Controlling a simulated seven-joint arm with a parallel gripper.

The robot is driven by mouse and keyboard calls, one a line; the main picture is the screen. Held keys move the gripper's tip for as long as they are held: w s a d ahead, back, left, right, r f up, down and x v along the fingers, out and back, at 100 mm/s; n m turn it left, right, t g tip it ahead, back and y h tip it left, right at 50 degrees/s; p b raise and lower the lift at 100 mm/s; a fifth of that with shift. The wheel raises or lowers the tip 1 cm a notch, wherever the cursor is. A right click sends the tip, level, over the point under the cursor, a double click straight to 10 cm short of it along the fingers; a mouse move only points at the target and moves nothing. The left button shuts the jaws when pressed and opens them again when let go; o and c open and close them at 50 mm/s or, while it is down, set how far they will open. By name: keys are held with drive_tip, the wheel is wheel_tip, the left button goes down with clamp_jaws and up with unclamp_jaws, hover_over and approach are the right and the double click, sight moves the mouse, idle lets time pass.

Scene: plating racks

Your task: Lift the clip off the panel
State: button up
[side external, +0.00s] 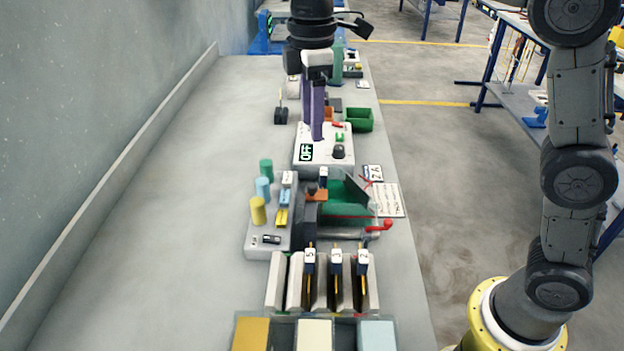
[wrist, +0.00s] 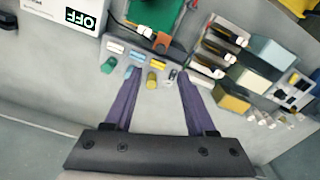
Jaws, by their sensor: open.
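My gripper (side external: 312,132) hangs over the bench, with two purple fingers pointing down. In the wrist view my gripper (wrist: 159,74) has its fingers wide apart, with nothing held between them. A small orange-brown piece that looks like the clip (side external: 316,195) sits at the top of a dark upright plate, likely the panel (side external: 308,214), beside the green tank. The clip also shows in the wrist view (wrist: 160,43), beyond and between the fingertips, apart from them. The panel's lower part is hidden.
A station with green, blue and yellow cylinders (side external: 258,211) stands left of the clip. The green tank (side external: 345,200) with a red-handled lever (side external: 380,226) is to its right. Slotted racks with tagged plates (side external: 336,280) stand in front. An OFF-display box (side external: 322,152) is behind. Bench left is clear.

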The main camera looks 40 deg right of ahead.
sight(312, 185)
wheel_tip(312, 185, down, 14)
drive_tip(key=shift+s+r, duration=0.1)
drive_tip(key=shift+r, duration=0.05)
idle(0.4)
clamp_jaws()
drive_tip(key=shift+a, duration=0.1)
idle(1.3)
